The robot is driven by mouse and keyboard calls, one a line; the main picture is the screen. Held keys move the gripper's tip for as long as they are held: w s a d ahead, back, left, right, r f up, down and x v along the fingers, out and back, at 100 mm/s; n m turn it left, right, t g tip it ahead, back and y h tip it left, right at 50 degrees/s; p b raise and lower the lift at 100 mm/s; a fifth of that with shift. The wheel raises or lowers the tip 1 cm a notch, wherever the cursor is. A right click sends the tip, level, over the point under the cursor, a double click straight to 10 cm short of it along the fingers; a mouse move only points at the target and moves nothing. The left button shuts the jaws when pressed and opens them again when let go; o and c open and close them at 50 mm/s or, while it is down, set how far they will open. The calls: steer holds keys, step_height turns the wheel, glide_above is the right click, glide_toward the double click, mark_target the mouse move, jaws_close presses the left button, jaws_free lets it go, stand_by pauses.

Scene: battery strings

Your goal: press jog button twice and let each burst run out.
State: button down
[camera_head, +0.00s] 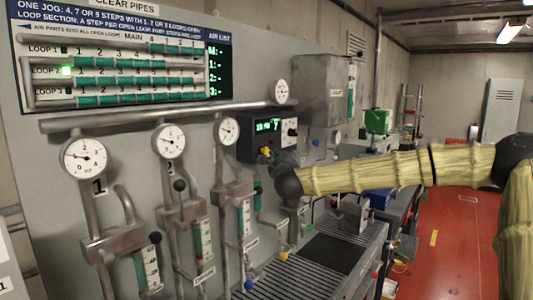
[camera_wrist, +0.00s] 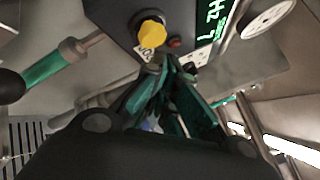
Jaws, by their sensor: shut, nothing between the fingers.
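A dark control box (camera_head: 262,135) with a green lit display is on the grey wall panel. A yellow button (camera_head: 265,152) sits at its lower left. In the wrist view the yellow button (camera_wrist: 152,34) is at the top, with a small red one (camera_wrist: 174,42) beside it. In the head view my gripper (camera_head: 277,156) is dark and partly hidden by my wrist.
Several gauges (camera_head: 84,157), pipes and valve levers (camera_head: 180,186) stand left of my gripper. A slatted bench (camera_head: 290,282) lies below.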

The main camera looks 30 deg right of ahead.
steer(key=shift+s+d, duration=0.3)
steer(key=shift+s, duration=0.5)
steer(key=shift+s+d, duration=0.35)
steer(key=shift+s, duration=0.4)
steer(key=shift+s+d, duration=0.3)
steer(key=shift+s, duration=0.5)
